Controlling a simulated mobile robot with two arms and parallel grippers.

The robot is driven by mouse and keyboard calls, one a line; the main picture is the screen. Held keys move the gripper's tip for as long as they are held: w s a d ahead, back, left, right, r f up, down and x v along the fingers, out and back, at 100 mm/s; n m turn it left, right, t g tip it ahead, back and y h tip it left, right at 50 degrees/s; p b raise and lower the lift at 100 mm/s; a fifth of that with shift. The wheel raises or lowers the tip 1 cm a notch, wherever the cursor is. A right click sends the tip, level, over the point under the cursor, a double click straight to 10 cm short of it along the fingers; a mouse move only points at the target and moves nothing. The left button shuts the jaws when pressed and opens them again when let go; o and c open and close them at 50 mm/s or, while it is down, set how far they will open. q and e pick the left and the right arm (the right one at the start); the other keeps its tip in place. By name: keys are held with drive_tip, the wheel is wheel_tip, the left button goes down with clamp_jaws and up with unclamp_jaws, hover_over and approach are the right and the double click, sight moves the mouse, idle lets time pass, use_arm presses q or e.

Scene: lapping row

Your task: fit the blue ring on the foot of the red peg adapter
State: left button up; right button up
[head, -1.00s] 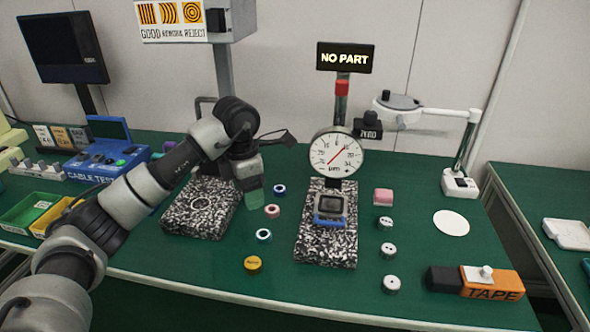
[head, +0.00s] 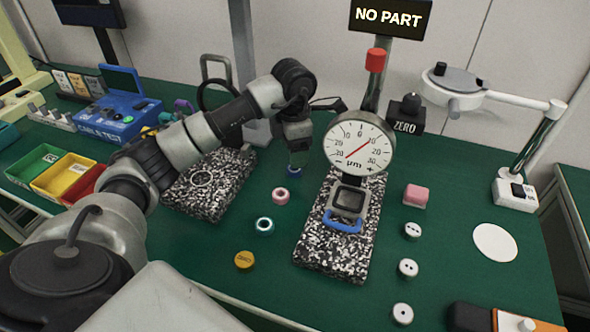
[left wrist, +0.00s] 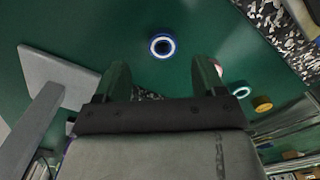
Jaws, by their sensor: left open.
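The blue ring (head: 295,170) sits on the green bench, partly hidden below my left gripper (head: 294,158). I cannot surely pick out the red peg adapter; a red cylinder (head: 375,60) sits on the gauge's post, and a pink-red ring-like part (head: 280,195) lies nearer than the blue ring. My right gripper is not in view.
A teal ring (head: 264,225) and a yellow disc (head: 244,260) lie nearer on the bench. Speckled plates stand left (head: 215,205) and right, the right one under a dial gauge (head: 359,146). A pink block (head: 416,195) and several white round parts (head: 412,231) are further right.

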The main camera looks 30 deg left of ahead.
use_arm(q)
wheel_tip(320, 180, down, 5)
drive_tip(key=shift+s+d+r, duration=0.1)
drive_tip(key=shift+d, duration=0.05)
drive_tip(key=c, duration=1)
